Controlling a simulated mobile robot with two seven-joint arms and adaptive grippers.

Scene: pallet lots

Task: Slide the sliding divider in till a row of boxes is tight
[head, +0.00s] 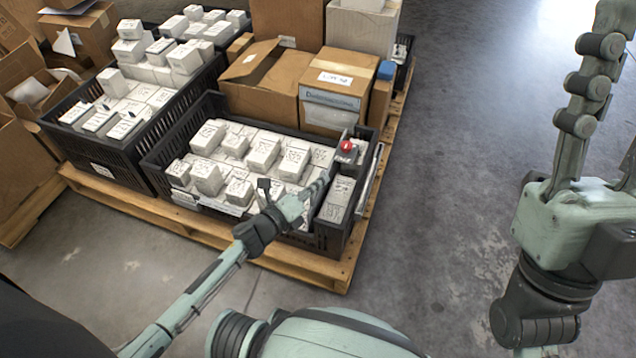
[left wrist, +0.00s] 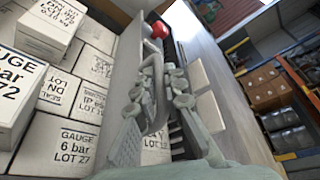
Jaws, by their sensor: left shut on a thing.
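A black crate (head: 160,158) holds rows of white labelled boxes (head: 262,152). The sliding divider (left wrist: 128,58) is a grey upright panel near the crate's right end, with a red knob (head: 346,146) at its far end; the knob also shows in the left wrist view (left wrist: 160,29). Boxes stand close along its left side; whether they touch it cannot be told. My left gripper (head: 318,190) is shut on the divider; its fingers (left wrist: 157,88) cover part of the panel. My right gripper (head: 600,70) is raised at the right, away from the crate, partly out of frame.
More white boxes (head: 338,196) stand right of the divider. The crate sits on a wooden pallet (head: 215,228), beside another filled crate (head: 110,165). Cardboard boxes (head: 265,80) stand behind. The concrete floor (head: 450,150) to the right is clear.

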